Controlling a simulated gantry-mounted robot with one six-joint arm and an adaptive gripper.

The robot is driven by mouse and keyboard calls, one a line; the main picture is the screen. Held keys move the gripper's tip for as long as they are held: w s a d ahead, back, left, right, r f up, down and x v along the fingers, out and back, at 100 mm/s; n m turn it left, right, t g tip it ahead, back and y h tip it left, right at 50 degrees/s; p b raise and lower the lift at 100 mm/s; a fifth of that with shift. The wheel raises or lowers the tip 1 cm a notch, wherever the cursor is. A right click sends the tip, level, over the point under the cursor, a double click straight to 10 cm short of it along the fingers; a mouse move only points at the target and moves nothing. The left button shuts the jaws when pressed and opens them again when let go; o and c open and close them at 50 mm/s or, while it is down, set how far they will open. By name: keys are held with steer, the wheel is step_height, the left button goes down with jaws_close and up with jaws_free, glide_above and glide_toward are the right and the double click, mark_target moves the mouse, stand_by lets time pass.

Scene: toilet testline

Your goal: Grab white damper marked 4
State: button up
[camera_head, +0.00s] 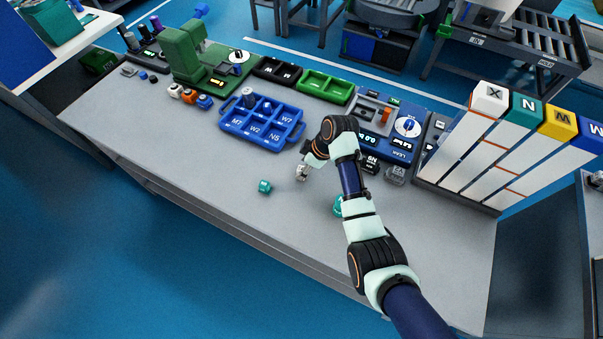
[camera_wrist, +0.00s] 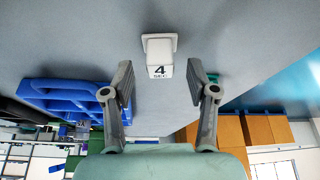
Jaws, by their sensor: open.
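My gripper (camera_wrist: 160,82) is open and empty, one finger on each side of the damper in the picture. In the head view my gripper (camera_head: 303,172) is low over the table, in front of the blue tray. I cannot clearly tell the damper from the fingers there.
A blue compartment tray (camera_head: 262,143) is behind my gripper. One teal piece (camera_head: 265,186) lies to its left and another (camera_head: 338,206) is partly behind my arm. Tall white dispensers (camera_head: 466,158) stand right. The table's front left (camera_head: 190,160) is clear.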

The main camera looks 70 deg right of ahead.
steer(key=shift+x, duration=1.1)
jaws_close()
step_height(320, 180, up, 20)
steer(key=p, duration=0.4)
steer(key=shift+p, duration=0.3)
